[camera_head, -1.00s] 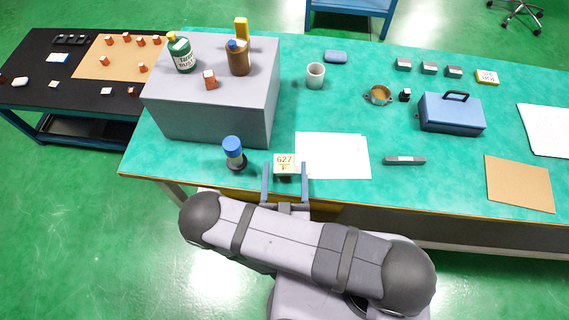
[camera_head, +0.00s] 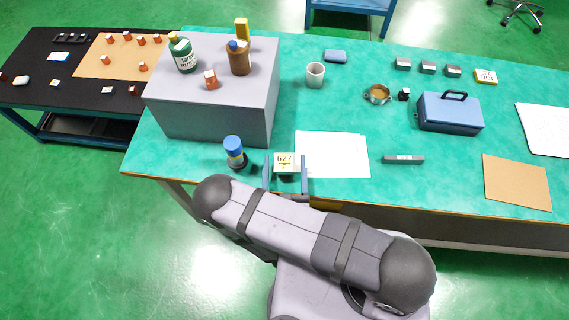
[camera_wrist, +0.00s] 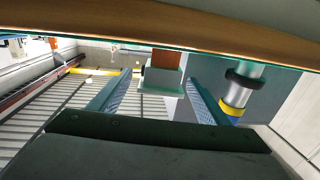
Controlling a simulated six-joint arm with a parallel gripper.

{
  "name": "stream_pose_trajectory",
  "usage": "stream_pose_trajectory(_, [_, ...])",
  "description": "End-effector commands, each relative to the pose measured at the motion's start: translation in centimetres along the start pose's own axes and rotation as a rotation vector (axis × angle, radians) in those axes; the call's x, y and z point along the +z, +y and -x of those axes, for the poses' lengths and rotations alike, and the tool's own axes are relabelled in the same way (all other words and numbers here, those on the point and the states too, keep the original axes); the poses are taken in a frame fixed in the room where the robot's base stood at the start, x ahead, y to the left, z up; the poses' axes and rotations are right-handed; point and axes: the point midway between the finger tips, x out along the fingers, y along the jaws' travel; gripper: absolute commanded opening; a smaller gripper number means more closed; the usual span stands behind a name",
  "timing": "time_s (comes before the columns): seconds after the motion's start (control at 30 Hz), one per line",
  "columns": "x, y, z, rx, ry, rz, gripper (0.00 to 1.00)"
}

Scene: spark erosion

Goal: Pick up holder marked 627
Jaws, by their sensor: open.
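The holder marked 627 (camera_head: 284,160) stands near the front edge of the green table, its pale label facing up. In the wrist view the holder (camera_wrist: 160,77) shows as a pale block with a brown-orange face, between the two fingers. My gripper (camera_head: 286,174) is open, with one blue finger on each side of the holder. In the wrist view the gripper (camera_wrist: 157,88) shows a gap at each side of the block. The lower part of the holder is partly hidden in the head view.
A blue-capped cylinder (camera_head: 235,152) stands close to the left of my gripper. A grey box (camera_head: 210,112) bearing bottles is behind it. White paper (camera_head: 335,155) lies just right of the holder, with a grey bar (camera_head: 403,160) beyond. The table's front edge (camera_head: 400,203) runs beneath my gripper.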

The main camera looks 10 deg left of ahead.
Motion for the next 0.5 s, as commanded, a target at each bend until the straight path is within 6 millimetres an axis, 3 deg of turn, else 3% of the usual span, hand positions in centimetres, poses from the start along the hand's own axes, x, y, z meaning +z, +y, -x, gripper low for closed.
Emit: stream_pose_trajectory(0.5, [-0.3, 0.0, -4.6, 0.003, 0.0, 0.0, 0.7])
